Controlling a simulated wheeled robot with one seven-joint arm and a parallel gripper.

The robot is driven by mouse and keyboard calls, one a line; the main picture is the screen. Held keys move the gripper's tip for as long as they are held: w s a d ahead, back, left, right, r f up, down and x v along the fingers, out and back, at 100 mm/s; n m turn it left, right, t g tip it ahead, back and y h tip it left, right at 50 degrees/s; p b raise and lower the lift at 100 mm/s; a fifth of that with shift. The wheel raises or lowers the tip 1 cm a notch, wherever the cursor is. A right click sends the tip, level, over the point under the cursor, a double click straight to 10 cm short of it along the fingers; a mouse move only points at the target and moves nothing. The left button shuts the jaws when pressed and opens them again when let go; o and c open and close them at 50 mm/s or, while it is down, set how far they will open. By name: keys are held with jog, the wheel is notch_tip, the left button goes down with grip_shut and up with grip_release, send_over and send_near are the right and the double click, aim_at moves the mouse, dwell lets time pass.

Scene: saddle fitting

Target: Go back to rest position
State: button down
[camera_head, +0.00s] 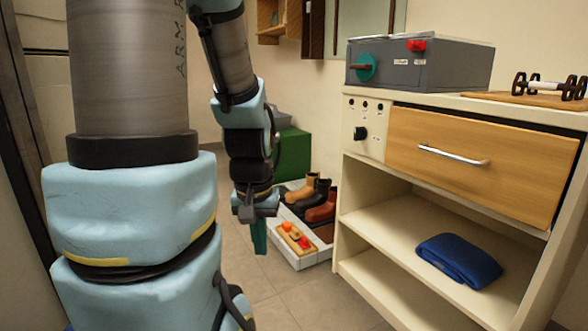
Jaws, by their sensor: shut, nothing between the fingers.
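My gripper (260,238) hangs at the end of my arm in the middle of the head view, pointing down. It is shut and holds nothing. It is over the floor, in front of the left side of a white tray of boots, and apart from the cabinet. My arm links fill the left of the view and hide what is behind them.
A cream cabinet (349,220) with a wooden drawer (480,160) stands at right. A grey box (425,68) is on top; a blue folded cloth (458,260) lies on its lower shelf. The white tray (312,258) and a green box (292,153) stand behind my gripper.

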notch_tip(320, 180, up, 35)
jog(key=p, duration=3.3)
jog(key=shift+f, duration=0.2)
